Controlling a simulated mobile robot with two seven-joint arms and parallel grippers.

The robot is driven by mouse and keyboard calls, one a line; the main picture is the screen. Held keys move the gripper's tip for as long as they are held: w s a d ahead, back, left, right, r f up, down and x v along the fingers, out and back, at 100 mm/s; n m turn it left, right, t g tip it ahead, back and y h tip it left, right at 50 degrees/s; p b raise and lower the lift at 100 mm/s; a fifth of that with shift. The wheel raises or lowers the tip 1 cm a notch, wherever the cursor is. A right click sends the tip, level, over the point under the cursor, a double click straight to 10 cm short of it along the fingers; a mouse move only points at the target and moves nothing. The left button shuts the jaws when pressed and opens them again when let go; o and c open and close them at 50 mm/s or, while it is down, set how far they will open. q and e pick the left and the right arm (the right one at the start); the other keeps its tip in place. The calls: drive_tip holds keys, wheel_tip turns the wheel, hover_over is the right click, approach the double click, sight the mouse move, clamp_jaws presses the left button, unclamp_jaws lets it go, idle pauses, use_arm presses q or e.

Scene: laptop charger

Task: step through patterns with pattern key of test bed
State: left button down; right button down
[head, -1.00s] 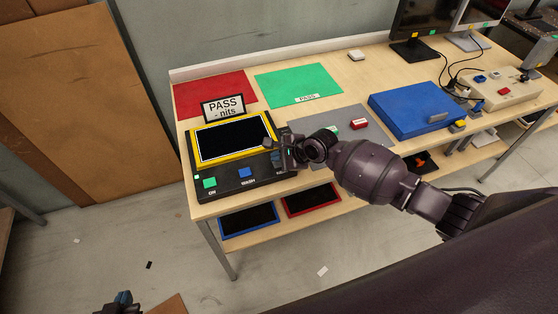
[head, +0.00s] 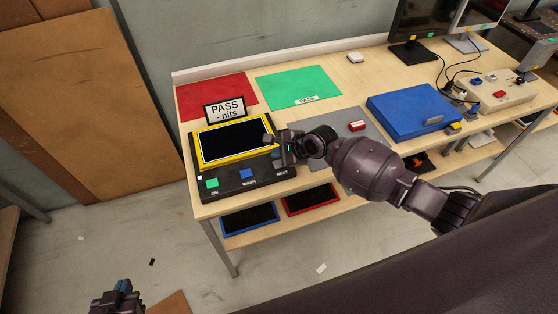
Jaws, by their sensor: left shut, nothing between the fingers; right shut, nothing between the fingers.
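The test bed (head: 262,181) is a black box on the table's left end, with a dark screen (head: 235,142) in a yellow frame. A green key (head: 212,183) is labelled ON, and a blue key (head: 246,174) has a label like WASH. A NEXT label (head: 281,173) shows at the right; the key above it is mostly hidden by my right gripper. My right gripper (head: 274,146) is shut and empty over the box's right end; I cannot tell whether it touches the key. My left gripper (head: 123,288) is shut and empty, low at the left, away from the table.
Red (head: 205,90) and green (head: 300,85) mats lie at the back. A grey mat (head: 335,118) with a red block (head: 357,126), a blue case (head: 412,110) and a white-beige control box (head: 497,93) lie to the right.

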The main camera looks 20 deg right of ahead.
sight(279, 165)
wheel_tip(279, 165, up, 2)
drive_tip(key=shift+r+p, duration=0.1)
drive_tip(key=shift+p, duration=0.9)
drive_tip(key=shift+r+p, duration=0.4)
drive_tip(key=shift+p, duration=0.25)
